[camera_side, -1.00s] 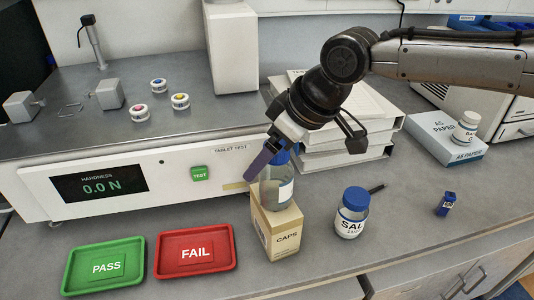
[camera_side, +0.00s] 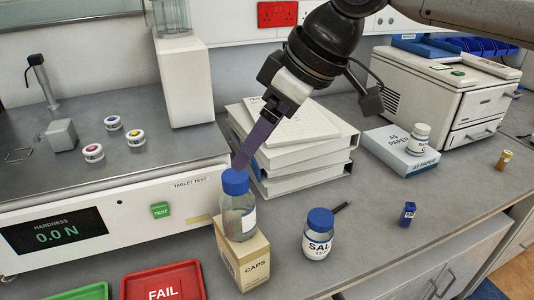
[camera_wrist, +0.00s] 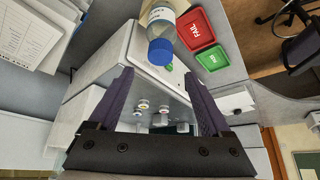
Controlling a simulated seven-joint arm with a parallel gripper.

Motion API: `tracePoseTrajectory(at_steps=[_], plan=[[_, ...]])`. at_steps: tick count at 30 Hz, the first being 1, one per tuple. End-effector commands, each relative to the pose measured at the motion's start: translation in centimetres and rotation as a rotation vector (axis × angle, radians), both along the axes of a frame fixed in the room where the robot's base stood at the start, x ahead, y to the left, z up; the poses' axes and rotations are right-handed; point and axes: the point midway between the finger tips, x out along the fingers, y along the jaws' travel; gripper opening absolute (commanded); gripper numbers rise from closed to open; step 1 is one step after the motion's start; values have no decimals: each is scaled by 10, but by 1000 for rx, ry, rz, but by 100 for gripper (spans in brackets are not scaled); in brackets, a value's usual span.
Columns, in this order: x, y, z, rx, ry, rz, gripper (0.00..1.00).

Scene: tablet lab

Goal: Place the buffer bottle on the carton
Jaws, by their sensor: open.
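The buffer bottle (camera_side: 238,222), clear with a blue cap and a white label, stands upright on top of the carton (camera_side: 243,262), a tan box marked CAPS. In the wrist view the bottle (camera_wrist: 165,33) lies beyond the fingertips, and the carton (camera_wrist: 147,10) is mostly hidden behind it. My gripper (camera_side: 240,163) is just above the bottle's cap in the side view. In the wrist view my gripper (camera_wrist: 160,80) has its two purple fingers wide apart with nothing between them.
A SAL jar (camera_side: 318,237) with a blue cap stands right of the carton. The red FAIL tray (camera_side: 135,289) is at the left front. Stacked binders (camera_side: 333,150) stand behind, and the tablet tester (camera_side: 115,205) is at left. Free bench lies at right.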

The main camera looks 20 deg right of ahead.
Motion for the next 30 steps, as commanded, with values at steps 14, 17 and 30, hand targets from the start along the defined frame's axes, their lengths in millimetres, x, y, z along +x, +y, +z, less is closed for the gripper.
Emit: tracePoseTrajectory(at_steps=[14, 17, 30], plan=[[-5, -58, 9, 0, 0, -89, 82], [-18, -118, 8, -1, 1, -186, 82], [-165, -323, -73, -7, 13, -642, 82]])
